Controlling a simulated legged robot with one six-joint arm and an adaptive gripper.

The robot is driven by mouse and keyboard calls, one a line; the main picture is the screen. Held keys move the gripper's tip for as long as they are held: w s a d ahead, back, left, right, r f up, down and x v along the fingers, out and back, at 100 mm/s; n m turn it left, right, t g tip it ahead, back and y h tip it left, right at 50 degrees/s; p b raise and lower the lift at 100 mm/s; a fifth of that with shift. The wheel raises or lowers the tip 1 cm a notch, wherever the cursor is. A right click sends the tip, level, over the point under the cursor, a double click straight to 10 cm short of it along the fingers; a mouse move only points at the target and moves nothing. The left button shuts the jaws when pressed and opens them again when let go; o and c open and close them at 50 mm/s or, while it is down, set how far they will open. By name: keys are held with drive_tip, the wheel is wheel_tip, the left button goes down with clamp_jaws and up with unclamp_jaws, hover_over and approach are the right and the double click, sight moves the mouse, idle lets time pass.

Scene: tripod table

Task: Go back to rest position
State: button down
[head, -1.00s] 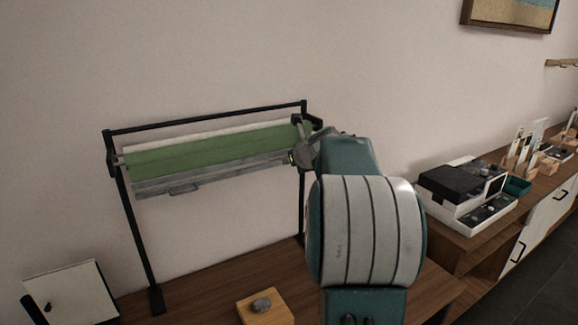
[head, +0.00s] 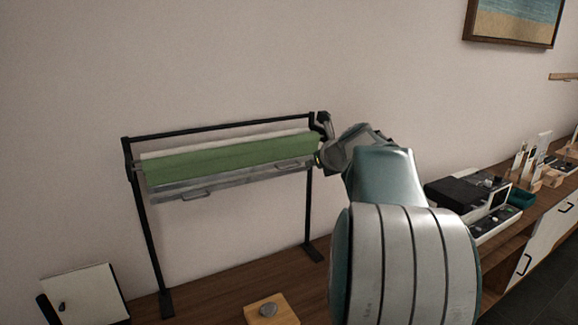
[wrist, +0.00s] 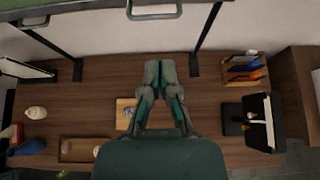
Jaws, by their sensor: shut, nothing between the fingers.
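My gripper (wrist: 160,70) is shut and empty in the wrist view, its two fingers together above the wooden table (wrist: 205,120). In the head view my arm reaches up from the lower right, and its wrist end is near the right end of a black rack (head: 220,128). The fingertips are hard to make out there. The rack holds a green roll (head: 225,158) over a pale sheet, with a grey bar (head: 235,182) with handles below. In the wrist view a handle (wrist: 153,12) of the bar crosses the top edge.
A wooden block (head: 272,310) with a grey knob is on the table, left of my arm. A white panel (head: 85,295) is at the left. A black and white machine (head: 470,195) stands on the right counter. A black box (wrist: 250,122) is at right in the wrist view.

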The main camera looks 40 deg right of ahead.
drive_tip(key=s+a+f+n+g+y, duration=0.2)
drive_tip(key=s+a+n, duration=0.1)
drive_tip(key=a+n, duration=0.9)
drive_tip(key=s+a+f+n+g+y, duration=0.15)
drive_tip(key=s+a+n, duration=0.4)
drive_tip(key=a, duration=0.95)
drive_tip(key=s+a+f+n+g, duration=0.1)
drive_tip(key=s+a+f+n, duration=0.3)
drive_tip(key=n, duration=0.6)
drive_tip(key=s+a+f+n+g, duration=0.1)
drive_tip(key=s+a+f+n, duration=0.4)
drive_tip(key=s+n, duration=0.4)
drive_tip(key=shift+s+a+f+n+h, duration=0.3)
drive_tip(key=shift+a+n+h, duration=0.25)
drive_tip(key=shift+n, duration=0.4)
